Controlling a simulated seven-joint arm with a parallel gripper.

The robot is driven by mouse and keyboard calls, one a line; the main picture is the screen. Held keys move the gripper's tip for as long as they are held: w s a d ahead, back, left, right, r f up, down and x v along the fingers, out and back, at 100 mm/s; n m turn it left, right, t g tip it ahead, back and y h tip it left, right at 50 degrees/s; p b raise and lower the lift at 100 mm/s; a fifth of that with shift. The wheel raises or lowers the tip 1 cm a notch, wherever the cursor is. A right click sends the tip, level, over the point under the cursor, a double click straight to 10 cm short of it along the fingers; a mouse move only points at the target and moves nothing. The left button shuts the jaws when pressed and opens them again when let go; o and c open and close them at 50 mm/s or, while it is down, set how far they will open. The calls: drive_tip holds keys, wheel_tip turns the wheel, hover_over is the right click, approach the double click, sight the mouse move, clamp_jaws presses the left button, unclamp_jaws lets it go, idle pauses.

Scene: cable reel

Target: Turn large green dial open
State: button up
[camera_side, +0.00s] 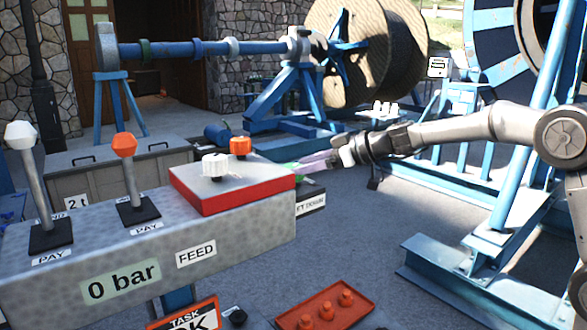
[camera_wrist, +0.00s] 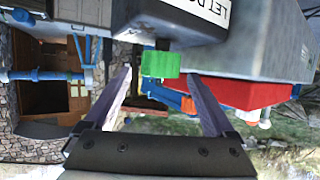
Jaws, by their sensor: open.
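The green dial (camera_wrist: 160,64) shows in the wrist view as a bright green block on the side of a dark labelled box. In the side view only a small green patch (camera_side: 293,172) shows behind the console's right end. My gripper (camera_wrist: 158,74) is open, with one finger on each side of the dial in the picture and the dial at the fingertip line. I cannot tell whether the fingers touch it. In the side view my gripper (camera_side: 313,164) reaches in from the right, its fingers partly hidden near the console edge.
The grey console (camera_side: 150,250) carries a white-topped lever (camera_side: 36,175), an orange-topped lever (camera_side: 130,170), a white knob (camera_side: 215,165) and an orange knob (camera_side: 240,146) on a red-edged panel (camera_side: 240,193). A red tray (camera_side: 325,307) lies below. Blue reel frames stand behind and right.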

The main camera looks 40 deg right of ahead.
sight(294, 166)
drive_tip(key=shift+x, duration=1.5)
drive_tip(key=c, duration=1.4)
drive_tip(key=shift+o, duration=0.2)
drive_tip(key=shift+m+t+h, duration=0.3)
drive_tip(key=shift+m, duration=0.1)
drive_tip(key=shift+a+m+t+h, duration=0.1)
drive_tip(key=shift+m+t+h, duration=0.2)
drive_tip(key=shift+m+h, duration=0.65)
drive_tip(key=shift+m+t+h, duration=0.3)
drive_tip(key=shift+m+h, duration=0.95)
drive_tip(key=shift+h, duration=0.3)
drive_tip(key=shift+m+h, duration=0.5)
drive_tip(key=shift+h, duration=0.1)
